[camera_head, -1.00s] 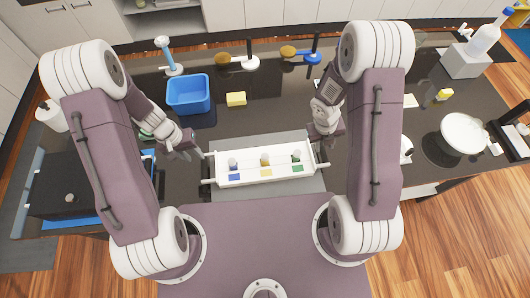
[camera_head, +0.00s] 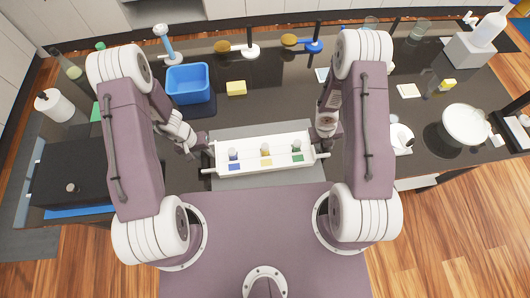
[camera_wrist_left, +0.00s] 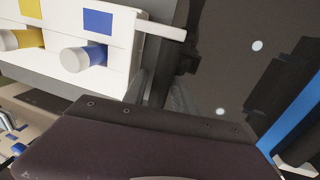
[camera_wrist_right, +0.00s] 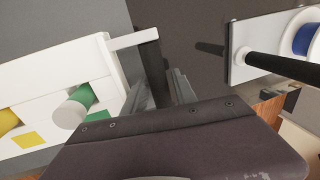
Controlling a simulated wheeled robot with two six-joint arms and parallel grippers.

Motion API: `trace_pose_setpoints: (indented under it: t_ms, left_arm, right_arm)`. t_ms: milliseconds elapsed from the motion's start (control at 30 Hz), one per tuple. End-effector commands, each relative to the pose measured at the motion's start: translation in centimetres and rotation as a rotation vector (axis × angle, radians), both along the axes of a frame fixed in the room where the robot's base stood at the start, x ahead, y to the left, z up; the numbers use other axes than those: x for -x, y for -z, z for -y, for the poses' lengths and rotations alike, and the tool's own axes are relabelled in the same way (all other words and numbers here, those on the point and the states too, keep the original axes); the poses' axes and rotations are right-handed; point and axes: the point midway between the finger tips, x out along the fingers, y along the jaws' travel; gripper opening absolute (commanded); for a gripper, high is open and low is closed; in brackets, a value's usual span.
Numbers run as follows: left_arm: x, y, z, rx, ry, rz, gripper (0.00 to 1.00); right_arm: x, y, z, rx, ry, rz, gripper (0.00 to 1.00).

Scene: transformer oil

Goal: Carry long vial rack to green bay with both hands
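The long white vial rack (camera_head: 265,167) lies on a grey mat (camera_head: 300,184) at the table's near edge. It holds three white-capped vials, with blue, yellow and green labels. A thin handle sticks out at each end. My left gripper (camera_head: 197,149) is just behind the left handle, which shows in the left wrist view (camera_wrist_left: 163,31). My right gripper (camera_head: 328,137) is beside the right handle, seen in the right wrist view (camera_wrist_right: 135,39). The fingers look open, with no clear grip on the handles. I cannot make out a green bay for certain.
A blue bin (camera_head: 188,84) and yellow sponge (camera_head: 236,88) stand behind the rack. A black box (camera_head: 75,172) is at left, a white bowl (camera_head: 465,124) at right. Stands with rods line the back. The dark table behind the rack is partly clear.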

Motion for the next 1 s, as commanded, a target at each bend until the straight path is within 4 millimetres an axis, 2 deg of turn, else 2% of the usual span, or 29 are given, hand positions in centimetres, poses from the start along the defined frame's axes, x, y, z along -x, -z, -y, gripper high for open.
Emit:
trace_pose_setpoints:
  t_ms: [100,200,233,1000]
  left_arm:
    - [-0.01,-0.02,0.00,0.000,0.000,0.000,0.30]
    - [-0.02,-0.03,-0.01,0.000,0.000,0.000,0.03]
    - [-0.02,-0.04,-0.01,0.000,0.000,0.000,0.00]
    - [-0.05,-0.09,-0.01,0.001,-0.001,0.001,0.00]
  right_arm:
    - [0.00,-0.02,0.00,0.000,0.000,0.000,0.30]
    - [0.00,-0.03,-0.01,0.000,0.000,0.000,0.03]
    - [0.00,-0.04,-0.01,0.000,0.000,0.000,0.00]
    - [-0.02,-0.09,0.00,0.001,-0.001,0.000,0.00]
